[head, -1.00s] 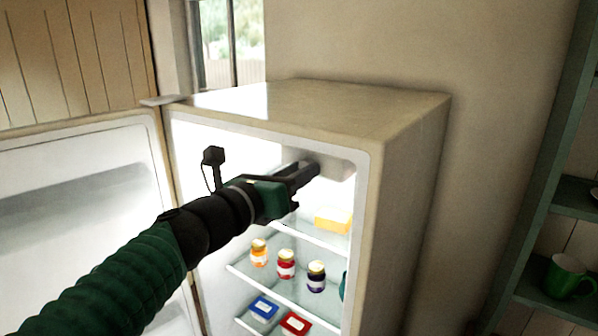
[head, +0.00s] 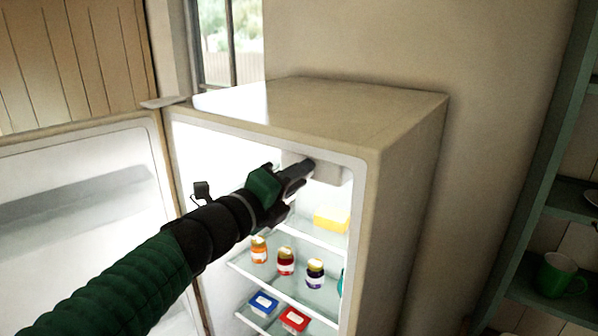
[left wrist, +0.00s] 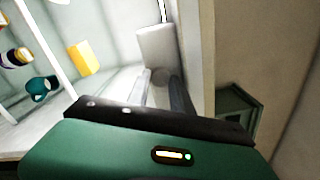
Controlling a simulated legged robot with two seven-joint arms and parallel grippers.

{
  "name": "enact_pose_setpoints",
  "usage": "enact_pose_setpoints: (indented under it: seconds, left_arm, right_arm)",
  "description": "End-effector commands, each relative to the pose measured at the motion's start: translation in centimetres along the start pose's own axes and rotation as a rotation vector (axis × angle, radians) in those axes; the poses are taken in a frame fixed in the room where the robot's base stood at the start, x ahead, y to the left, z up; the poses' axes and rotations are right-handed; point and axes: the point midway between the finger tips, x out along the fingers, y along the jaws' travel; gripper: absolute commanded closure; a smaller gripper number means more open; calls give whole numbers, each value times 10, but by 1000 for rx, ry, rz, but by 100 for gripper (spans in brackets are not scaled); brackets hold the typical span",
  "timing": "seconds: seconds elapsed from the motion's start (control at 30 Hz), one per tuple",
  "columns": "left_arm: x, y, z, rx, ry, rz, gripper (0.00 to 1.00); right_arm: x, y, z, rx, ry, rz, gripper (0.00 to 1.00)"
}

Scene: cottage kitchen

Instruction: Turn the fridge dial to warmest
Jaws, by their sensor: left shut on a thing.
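The fridge (head: 415,150) stands with its door (head: 85,190) open to the left. A pale control housing (head: 330,173) sits at the top of the lit interior; it also shows in the left wrist view (left wrist: 157,48). My left gripper (head: 308,166) reaches into the upper compartment, its fingertips at the housing. In the left wrist view its fingers (left wrist: 163,92) point at the housing's lower end. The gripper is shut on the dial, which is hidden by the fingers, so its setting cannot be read. My right gripper is out of view.
Below the arm, glass shelves hold a yellow block (head: 331,219), several jars (head: 286,262), and blue (head: 263,304) and red (head: 294,319) boxes. The fridge's right side wall and front frame are close to the gripper. A green shelf unit (head: 535,215) with a mug (head: 562,275) stands right.

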Motion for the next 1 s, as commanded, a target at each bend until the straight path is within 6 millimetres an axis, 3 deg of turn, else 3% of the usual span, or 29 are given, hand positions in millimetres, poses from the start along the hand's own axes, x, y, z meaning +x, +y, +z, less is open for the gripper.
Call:
enact_pose_setpoints:
  seconds: [0.7,1.0]
  left_arm:
    - [0,0,1,-669,-2,7,100]
    - [0,2,1,-874,-3,8,100]
  right_arm:
    - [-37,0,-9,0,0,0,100]
    - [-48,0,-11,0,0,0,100]
